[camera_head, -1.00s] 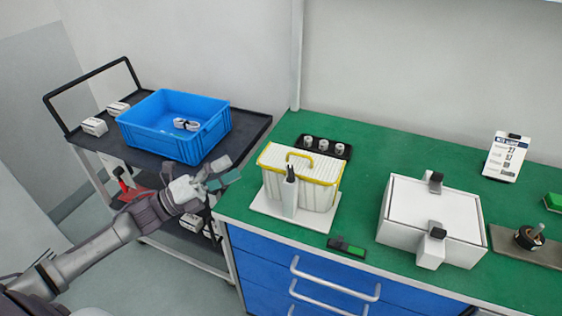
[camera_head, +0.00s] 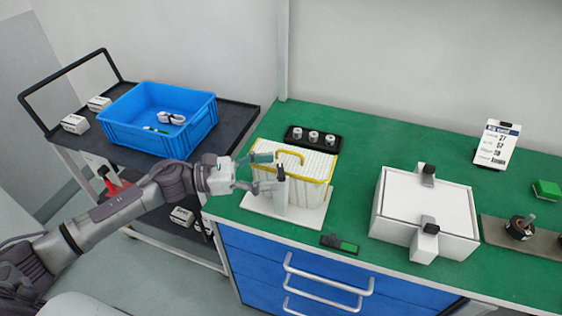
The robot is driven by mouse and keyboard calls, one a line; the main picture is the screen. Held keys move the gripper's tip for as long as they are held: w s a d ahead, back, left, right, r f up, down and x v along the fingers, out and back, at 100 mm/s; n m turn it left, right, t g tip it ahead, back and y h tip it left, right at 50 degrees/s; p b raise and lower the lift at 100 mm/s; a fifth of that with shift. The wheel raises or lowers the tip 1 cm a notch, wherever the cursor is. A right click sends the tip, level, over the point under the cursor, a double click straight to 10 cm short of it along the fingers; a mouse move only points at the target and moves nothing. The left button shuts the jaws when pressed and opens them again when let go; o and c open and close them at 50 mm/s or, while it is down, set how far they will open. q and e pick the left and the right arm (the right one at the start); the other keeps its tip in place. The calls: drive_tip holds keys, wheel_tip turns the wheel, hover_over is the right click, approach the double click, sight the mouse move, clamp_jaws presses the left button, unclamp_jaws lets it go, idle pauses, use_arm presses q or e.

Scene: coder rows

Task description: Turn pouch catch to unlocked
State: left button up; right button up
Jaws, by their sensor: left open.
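The pouch (camera_head: 318,180) is a white ribbed case with yellow edging and a yellow handle, upright on a white base plate (camera_head: 262,208) at the bench's left end. A white post (camera_head: 281,198) stands at its front with a small black catch (camera_head: 281,171) at the top. My left gripper (camera_head: 268,172) is open and empty, its two fingers pointing right at the front left of the pouch. The fingertips are close to the black catch, and I cannot tell if they touch it. The catch's exact angle is too small to read. My right gripper is not in view.
A black holder with white cylinders (camera_head: 313,137) stands behind the pouch. A black and green piece (camera_head: 340,243) lies near the bench's front edge. A white box with black-topped clamps (camera_head: 424,212) stands to the right. A blue bin (camera_head: 128,138) sits on the cart at left.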

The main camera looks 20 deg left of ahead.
sight(278, 170)
use_arm(q)
drive_tip(key=shift+p+x, duration=0.35)
drive_tip(key=shift+x, duration=0.85)
drive_tip(key=shift+w+d, duration=0.15)
drive_tip(key=shift+d, duration=0.25)
drive_tip(key=shift+c, duration=1.2)
drive_tip(key=c, duration=0.9)
